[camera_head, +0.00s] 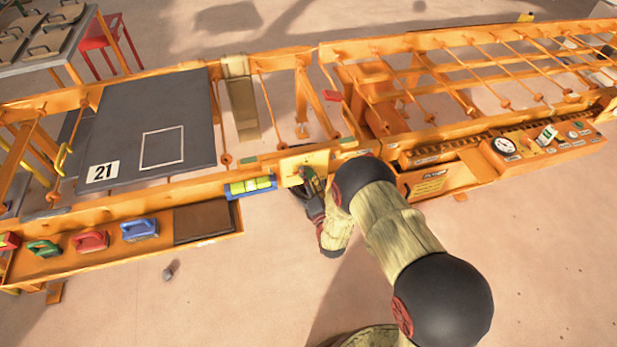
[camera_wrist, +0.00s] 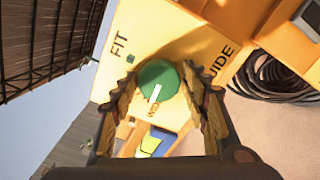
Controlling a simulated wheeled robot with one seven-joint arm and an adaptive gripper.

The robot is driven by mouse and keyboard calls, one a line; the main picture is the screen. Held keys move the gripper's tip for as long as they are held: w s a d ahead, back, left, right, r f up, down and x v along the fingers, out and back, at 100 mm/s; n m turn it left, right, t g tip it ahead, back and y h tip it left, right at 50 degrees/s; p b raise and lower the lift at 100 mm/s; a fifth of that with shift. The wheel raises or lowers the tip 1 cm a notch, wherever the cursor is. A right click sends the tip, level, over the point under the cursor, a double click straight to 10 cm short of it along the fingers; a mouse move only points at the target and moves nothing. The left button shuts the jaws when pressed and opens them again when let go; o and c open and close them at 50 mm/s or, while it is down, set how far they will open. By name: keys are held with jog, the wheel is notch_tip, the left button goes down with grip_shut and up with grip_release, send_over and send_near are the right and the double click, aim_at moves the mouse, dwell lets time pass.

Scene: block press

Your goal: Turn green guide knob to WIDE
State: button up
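The green guide knob (camera_wrist: 159,78) is on a yellow-orange panel in the wrist view. Its white pointer mark points down at a partly readable label that starts "WID". "FIT" is printed at the panel's upper left and "GUIDE" at its right. My gripper (camera_wrist: 158,86) is open, with one ribbed finger on each side of the knob. The fingertips are close to its edges; I cannot tell whether either touches. In the head view my gripper (camera_head: 308,184) is at the front of the small yellow panel (camera_head: 304,160), and the knob cannot be made out clearly.
A blue-framed level (camera_head: 250,187) lies just left of my gripper. A tray farther left holds green (camera_head: 43,248), red (camera_head: 91,241) and blue (camera_head: 139,229) handled blocks. A gauge panel (camera_head: 543,140) is at right. A coiled black hose (camera_wrist: 277,80) shows in the wrist view.

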jog(key=shift+o, duration=1.4)
jog(key=shift+r, duration=0.1)
jog(key=shift+d, duration=0.1)
jog(key=v, duration=1.2)
